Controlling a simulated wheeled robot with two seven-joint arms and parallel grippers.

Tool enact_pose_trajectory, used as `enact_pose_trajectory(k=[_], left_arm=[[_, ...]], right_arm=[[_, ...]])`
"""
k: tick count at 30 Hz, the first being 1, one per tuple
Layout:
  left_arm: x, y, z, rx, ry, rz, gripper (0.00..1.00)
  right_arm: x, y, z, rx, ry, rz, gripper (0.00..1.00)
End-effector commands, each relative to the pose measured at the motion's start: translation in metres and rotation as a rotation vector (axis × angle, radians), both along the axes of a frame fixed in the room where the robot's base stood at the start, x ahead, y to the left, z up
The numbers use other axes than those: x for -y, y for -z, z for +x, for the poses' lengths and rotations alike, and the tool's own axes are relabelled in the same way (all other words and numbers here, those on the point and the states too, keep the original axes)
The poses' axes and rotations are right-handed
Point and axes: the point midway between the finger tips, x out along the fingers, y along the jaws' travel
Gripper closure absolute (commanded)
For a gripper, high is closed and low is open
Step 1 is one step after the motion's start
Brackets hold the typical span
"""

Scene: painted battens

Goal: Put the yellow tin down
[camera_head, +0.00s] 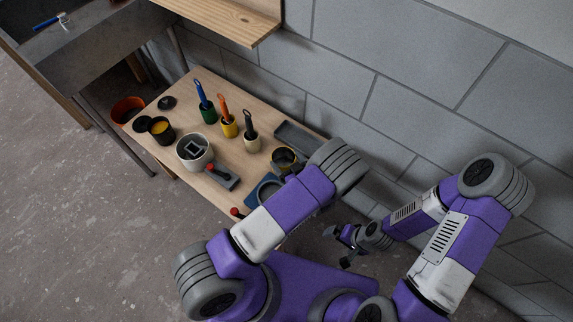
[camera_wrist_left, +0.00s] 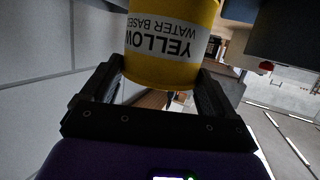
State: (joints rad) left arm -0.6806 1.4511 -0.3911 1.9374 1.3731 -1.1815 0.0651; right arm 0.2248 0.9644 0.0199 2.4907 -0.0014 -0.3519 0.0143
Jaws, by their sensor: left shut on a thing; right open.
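The yellow tin (camera_wrist_left: 170,45) fills the top of the left wrist view, its "YELLOW WATER BASED" label upside down there. My left gripper (camera_wrist_left: 158,88) is shut on it, a finger at each side. In the head view an open tin with a dark inside (camera_head: 284,158), which looks like the held one, shows at the bench's right part beside my left wrist. My left fingers are hidden there by the arm, and I cannot tell whether the tin touches the bench. My right gripper (camera_head: 340,248) is open and empty, low and off the bench's front right.
The wooden bench (camera_head: 187,97) bears green (camera_head: 208,115), yellow (camera_head: 228,128) and cream (camera_head: 252,143) brush pots. A pale pot (camera_head: 186,163), dark yellow-filled tin (camera_head: 161,138), red-knobbed tool (camera_head: 222,178), grey tray (camera_head: 300,138) and blue piece (camera_head: 258,197) also crowd it. A block wall stands behind.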

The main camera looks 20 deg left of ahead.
Motion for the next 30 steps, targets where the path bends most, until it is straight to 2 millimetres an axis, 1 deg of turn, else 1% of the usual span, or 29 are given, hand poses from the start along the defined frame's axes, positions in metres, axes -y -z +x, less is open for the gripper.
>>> enact_pose_trajectory(k=[1, 3, 10, 14, 15, 17, 18, 23, 26, 30], left_arm=[[0.0, 0.011, 0.0, 0.001, 0.0, 0.001, 0.87], [0.0, 0.018, 0.0, 0.002, 0.0, 0.002, 0.87], [0.0, 0.016, 0.001, 0.003, 0.001, 0.001, 0.87], [0.0, 0.019, 0.0, 0.003, 0.0, 0.002, 0.87], [0.0, 0.021, 0.0, 0.0, 0.0, 0.0, 0.11], [0.0, 0.02, 0.0, 0.0, 0.001, 0.0, 0.01], [0.0, 0.02, 0.0, -0.001, 0.0, -0.001, 0.0], [0.0, 0.02, 0.0, 0.0, 0.0, 0.0, 0.0], [0.0, 0.017, 0.0, 0.0, 0.001, 0.0, 0.0], [0.011, 0.011, -0.005, -0.001, -0.003, -0.001, 0.0]], right_arm=[[0.0, 0.007, 0.0, 0.0, 0.0, 0.0, 0.0], [0.0, 0.009, 0.0, 0.0, 0.0, 0.0, 0.0], [0.0, 0.007, 0.0, 0.0, 0.0, 0.0, 0.0], [0.0, 0.007, 0.0, 0.0, 0.0, 0.0, 0.0], [0.0, 0.007, 0.0, 0.0, 0.0, 0.0, 0.0], [0.0, 0.007, 0.0, 0.0, 0.0, 0.0, 0.0], [0.0, 0.007, 0.0, 0.0, 0.0, 0.0, 0.0], [0.0, 0.008, 0.0, 0.0, 0.0, 0.0, 0.0], [0.0, 0.008, 0.0, 0.0, 0.0, 0.0, 0.0], [0.0, 0.003, 0.0, 0.0, 0.0, 0.0, 0.0]])
